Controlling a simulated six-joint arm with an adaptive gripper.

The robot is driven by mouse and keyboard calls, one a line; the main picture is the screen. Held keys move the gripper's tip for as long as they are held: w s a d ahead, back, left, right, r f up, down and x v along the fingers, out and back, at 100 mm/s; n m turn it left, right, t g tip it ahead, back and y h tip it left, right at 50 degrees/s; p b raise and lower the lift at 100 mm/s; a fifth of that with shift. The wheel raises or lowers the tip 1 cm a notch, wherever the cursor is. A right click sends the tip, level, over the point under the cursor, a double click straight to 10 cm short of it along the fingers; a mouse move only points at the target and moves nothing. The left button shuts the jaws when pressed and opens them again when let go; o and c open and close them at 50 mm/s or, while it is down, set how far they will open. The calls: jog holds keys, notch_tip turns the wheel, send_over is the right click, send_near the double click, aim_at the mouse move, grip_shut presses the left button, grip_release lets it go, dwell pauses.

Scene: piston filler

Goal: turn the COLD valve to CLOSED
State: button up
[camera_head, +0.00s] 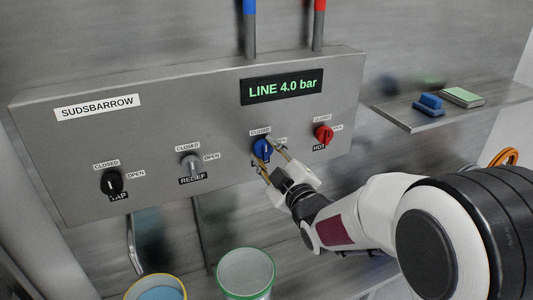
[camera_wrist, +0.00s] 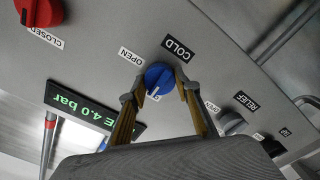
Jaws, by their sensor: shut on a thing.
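The blue COLD knob (camera_head: 261,149) is on the grey panel, with a CLOSED label (camera_head: 260,132) above it and an OPEN label partly hidden at its right. My gripper (camera_head: 268,161) reaches it from the lower right. In the wrist view, my gripper (camera_wrist: 162,90) has one finger on each side of the blue knob (camera_wrist: 159,75) and is shut on it. The knob's white mark (camera_wrist: 154,91) points away from the COLD plate (camera_wrist: 178,49), toward the CLOSED side, where a label is mostly hidden. The OPEN label (camera_wrist: 131,56) is off to the mark's side.
The red HOT knob (camera_head: 323,134) is close at the right. The RELIEF knob (camera_head: 191,165) and black TAP knob (camera_head: 111,183) are at the left. The display (camera_head: 282,88) reads LINE 4.0 bar. A shelf (camera_head: 400,117) holds a blue item and a green-and-white block.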

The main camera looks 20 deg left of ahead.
jog(key=o, duration=1.1)
jog(key=shift+s+d, duration=0.1)
jog(key=v, duration=1.1)
jog(key=shift+s+d, duration=0.25)
